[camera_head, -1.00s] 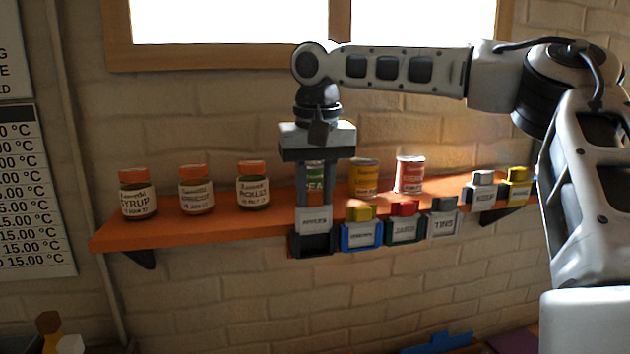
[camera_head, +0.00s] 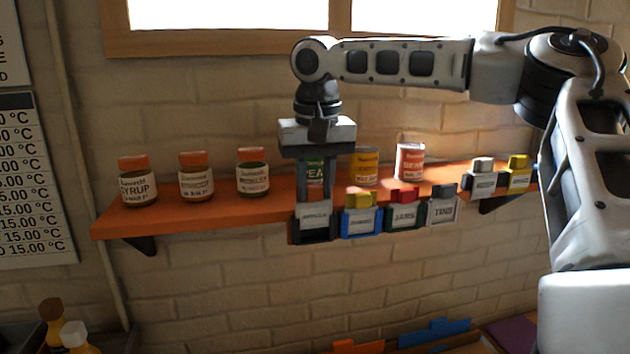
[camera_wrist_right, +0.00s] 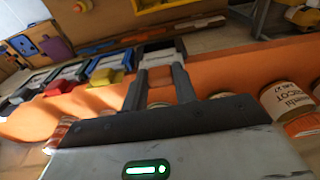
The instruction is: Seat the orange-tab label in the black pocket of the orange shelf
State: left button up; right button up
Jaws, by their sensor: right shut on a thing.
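My right gripper (camera_head: 315,202) comes down from above at the shelf's front edge, shut on the white label (camera_head: 315,210). The pocket is fixed to the front of the orange shelf (camera_head: 180,227). In the right wrist view the two fingers (camera_wrist_right: 160,78) reach towards the pocket (camera_wrist_right: 160,46). My left gripper is not in view.
A blue pocket with a yellow-tab label (camera_head: 361,222) stands close right of the black one, then red-tab (camera_head: 404,212) and grey-tab (camera_head: 443,210) labels. Jars (camera_head: 252,172) and cans (camera_head: 409,162) stand on the shelf, a green can right behind the fingers.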

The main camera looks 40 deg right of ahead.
jog(key=shift+f, duration=1.1)
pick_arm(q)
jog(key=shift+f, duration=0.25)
pick_arm(e)
jog(key=o, duration=1.1)
pick_arm(q)
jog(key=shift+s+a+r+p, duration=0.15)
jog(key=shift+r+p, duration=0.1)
jog(key=shift+p, duration=0.2)
pick_arm(e)
jog(key=shift+s+a+r, duration=0.15)
jog(key=shift+s+r, duration=0.15)
jog(key=shift+r, duration=2.35)
jog(key=shift+s+a+r, duration=0.2)
jog(key=shift+s+r, duration=0.05)
jog(key=shift+r, duration=2.4)
jog(key=shift+s+a+r, duration=0.15)
jog(key=shift+s+r, duration=0.15)
jog(key=shift+r, duration=2.35)
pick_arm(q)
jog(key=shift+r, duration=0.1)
